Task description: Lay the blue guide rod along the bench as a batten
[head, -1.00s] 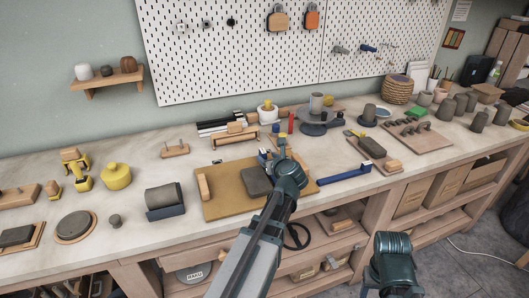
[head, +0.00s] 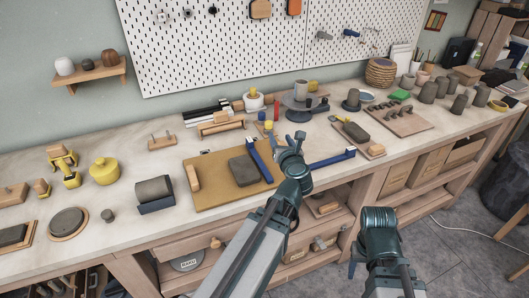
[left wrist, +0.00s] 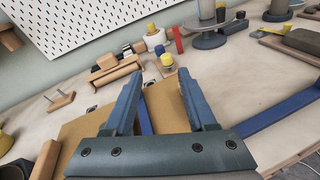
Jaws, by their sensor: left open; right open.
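A long blue rod (head: 261,162) lies slanting across the right part of the tan board, beside a dark grey block (head: 243,171). My left gripper (head: 297,143) is just right of this rod, open and empty above the bench. In the left wrist view a strip of the rod (left wrist: 146,121) shows between the open fingers (left wrist: 160,90), apart from them; the rest is hidden. A second blue bar (head: 331,159) with a raised end lies right of my left gripper, near the bench's front edge. My right gripper (head: 358,262) is low in front of the bench, partly hidden and empty.
The tan board (head: 215,192) has a wooden bar (head: 193,178) at its left. A wooden tray (head: 370,148) with a grey block stands right. A wooden stand (head: 220,126) and a turntable (head: 300,112) are behind. Bench between the board and yellow pot (head: 104,171) holds a grey roll (head: 154,191).

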